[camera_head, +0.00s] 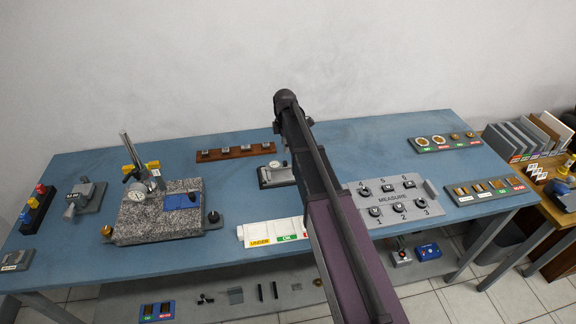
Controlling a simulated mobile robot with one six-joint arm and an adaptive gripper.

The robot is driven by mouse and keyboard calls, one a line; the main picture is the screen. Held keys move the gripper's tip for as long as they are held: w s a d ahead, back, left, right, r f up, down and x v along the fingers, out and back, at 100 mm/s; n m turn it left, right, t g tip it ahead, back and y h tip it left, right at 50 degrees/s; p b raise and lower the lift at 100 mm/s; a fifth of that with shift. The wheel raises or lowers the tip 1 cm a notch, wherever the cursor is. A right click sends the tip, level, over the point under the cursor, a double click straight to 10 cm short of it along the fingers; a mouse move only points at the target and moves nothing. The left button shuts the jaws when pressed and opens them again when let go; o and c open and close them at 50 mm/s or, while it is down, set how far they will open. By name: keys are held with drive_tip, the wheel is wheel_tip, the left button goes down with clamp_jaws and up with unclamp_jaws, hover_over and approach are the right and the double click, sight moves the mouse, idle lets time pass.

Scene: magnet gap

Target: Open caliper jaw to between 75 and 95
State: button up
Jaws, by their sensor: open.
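A small dial device (275,176) with a dark base, a pale top face and a round white dial stands on the blue bench, just left of my arm. It may be the caliper, but its jaw and any reading are too small to make out, and my arm may cover its right end. My arm rises from the bottom of the view across the bench to a dark joint above the bench's back edge. My gripper does not show; it seems hidden behind the arm's own links.
The blue bench (350,135) holds a granite plate (160,222) with a dial stand (137,165), a grey clamp-like tool (84,197), a brown rack (236,154), a white labelled tray (270,233) and a grey MEASURE board (425,192).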

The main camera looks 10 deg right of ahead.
sight(285, 162)
drive_tip(key=shift+f+b, duration=3.95)
drive_tip(key=shift+f, duration=0.3)
clamp_jaws()
